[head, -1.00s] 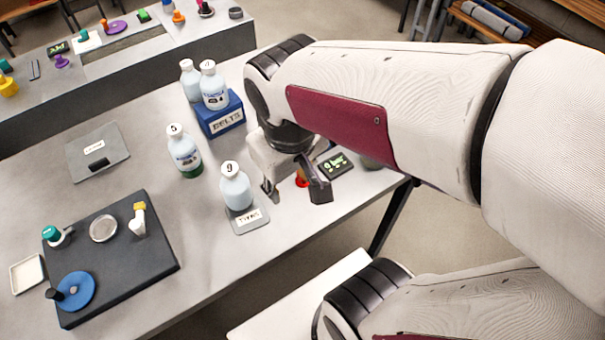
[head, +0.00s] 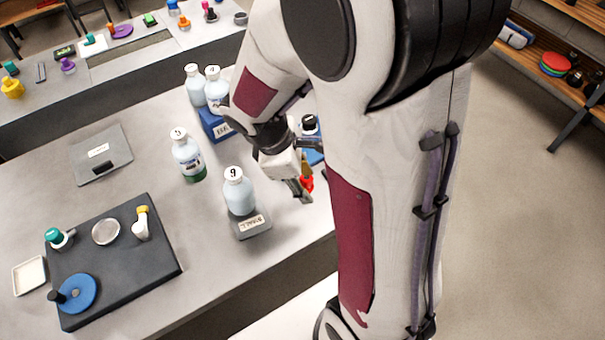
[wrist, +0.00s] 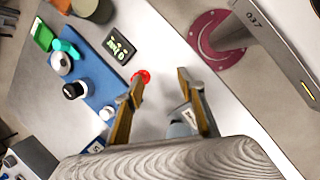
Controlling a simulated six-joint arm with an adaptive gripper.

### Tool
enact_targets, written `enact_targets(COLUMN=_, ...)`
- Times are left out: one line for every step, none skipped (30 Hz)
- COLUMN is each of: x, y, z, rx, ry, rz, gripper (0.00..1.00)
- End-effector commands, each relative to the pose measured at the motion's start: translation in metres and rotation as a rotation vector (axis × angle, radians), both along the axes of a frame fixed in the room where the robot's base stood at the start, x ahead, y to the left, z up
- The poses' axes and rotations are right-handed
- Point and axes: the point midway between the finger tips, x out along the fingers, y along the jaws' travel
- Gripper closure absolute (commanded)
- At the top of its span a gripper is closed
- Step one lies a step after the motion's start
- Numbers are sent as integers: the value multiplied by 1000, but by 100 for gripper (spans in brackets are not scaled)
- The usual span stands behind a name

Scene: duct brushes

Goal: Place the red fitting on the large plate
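The red fitting (head: 307,184) is on the table near its front edge, partly hidden by my gripper in the head view. In the wrist view the red fitting (wrist: 141,76) shows just beyond the tip of the left finger. My gripper (wrist: 162,77) is open, with a wide empty gap between its fingers. In the head view my gripper (head: 303,182) is low beside the fitting; whether it touches is unclear. A grey plate (head: 115,145) with a white label lies at the back left, bare except for a small black block. A smaller labelled grey plate (head: 262,230) bears bottle 9 (head: 239,190).
A dark board (head: 160,262) with fittings lies front left. A blue mat (wrist: 98,68) and a black display box (wrist: 118,47) are near the fitting.

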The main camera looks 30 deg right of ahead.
Motion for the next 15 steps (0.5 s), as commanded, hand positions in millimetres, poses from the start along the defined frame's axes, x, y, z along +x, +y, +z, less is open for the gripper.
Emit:
enact_targets(x=4, y=-3, z=-7, rx=-7, ry=26, rz=66, gripper=61)
enact_targets(x=8, y=-5, z=-10, rx=-13, ry=40, rz=110, gripper=61)
enact_targets(x=11, y=-7, z=-14, rx=-18, ry=58, rz=167, gripper=61)
enact_targets(x=14, y=-9, z=-17, rx=-22, ry=70, rz=210, gripper=61)
enact_targets(x=17, y=-10, z=-18, rx=-26, ry=79, rz=250, gripper=61)
enact_targets(x=21, y=-12, z=-20, rx=-31, ry=90, rz=303, gripper=61)
enact_targets(x=25, y=-13, z=-21, rx=-34, ry=97, rz=341, gripper=61)
enact_targets(x=28, y=-14, z=-21, rx=-38, ry=103, rz=380, gripper=61)
enact_targets(x=32, y=-15, z=-21, rx=-44, ry=107, rz=428, gripper=61)
enact_targets(x=36, y=-16, z=-20, rx=-48, ry=110, rz=465, gripper=61)
enact_targets(x=39, y=-16, z=-19, rx=-52, ry=112, rz=498, gripper=61)
enact_targets(x=42, y=-17, z=-18, rx=-56, ry=117, rz=540, gripper=61)
enact_targets(x=44, y=-17, z=-18, rx=-59, ry=122, rz=570, gripper=61)
enact_targets(x=46, y=-18, z=-17, rx=-61, ry=128, rz=596, gripper=61)
enact_targets(x=47, y=-18, z=-17, rx=-62, ry=133, rz=625, gripper=61)
